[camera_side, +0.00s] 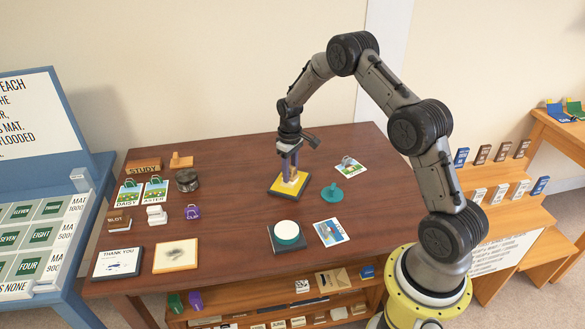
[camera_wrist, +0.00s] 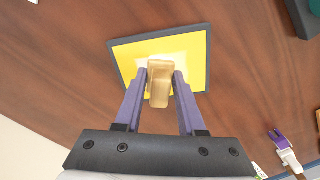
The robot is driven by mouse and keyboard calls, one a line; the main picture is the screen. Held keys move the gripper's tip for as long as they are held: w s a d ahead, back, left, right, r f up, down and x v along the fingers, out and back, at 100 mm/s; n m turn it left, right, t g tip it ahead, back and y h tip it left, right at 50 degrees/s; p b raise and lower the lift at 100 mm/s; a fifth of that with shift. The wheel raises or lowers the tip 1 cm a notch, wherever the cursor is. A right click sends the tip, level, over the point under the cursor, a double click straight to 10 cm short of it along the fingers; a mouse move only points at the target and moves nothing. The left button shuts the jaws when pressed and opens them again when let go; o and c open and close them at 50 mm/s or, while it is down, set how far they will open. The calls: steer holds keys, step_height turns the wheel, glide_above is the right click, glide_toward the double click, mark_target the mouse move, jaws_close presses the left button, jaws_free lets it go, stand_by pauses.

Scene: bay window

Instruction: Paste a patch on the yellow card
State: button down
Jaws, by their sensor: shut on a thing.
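The yellow card (camera_side: 277,188) lies on the brown table with a dark border or mat around it; it also shows in the wrist view (camera_wrist: 190,45). My gripper (camera_side: 291,163) is above the card, pointing down. Its purple fingers (camera_wrist: 158,88) are shut on a tan, wooden-looking tool (camera_wrist: 159,85), which stands over the card's middle. A pale whitish patch (camera_wrist: 178,52) shows on the yellow around the tool's lower end. I cannot tell whether the tool touches the card, since its lower end is foreshortened.
A round white-topped pot (camera_side: 286,231) on a dark square stands in front. A teal piece (camera_side: 332,193) and picture cards (camera_side: 330,232) lie to the right. A dark jar (camera_side: 187,180), a cream pad (camera_side: 176,255) and a thank-you card (camera_side: 118,262) are on the left.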

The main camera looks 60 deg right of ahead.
mark_target(286, 189)
steer(key=a, duration=0.2)
steer(key=s+a, duration=0.1)
steer(key=a, duration=0.1)
steer(key=shift+f, duration=0.1)
step_height(286, 189, up, 8)
steer(key=shift+r, duration=0.2)
stand_by(0.3)
stand_by(0.5)
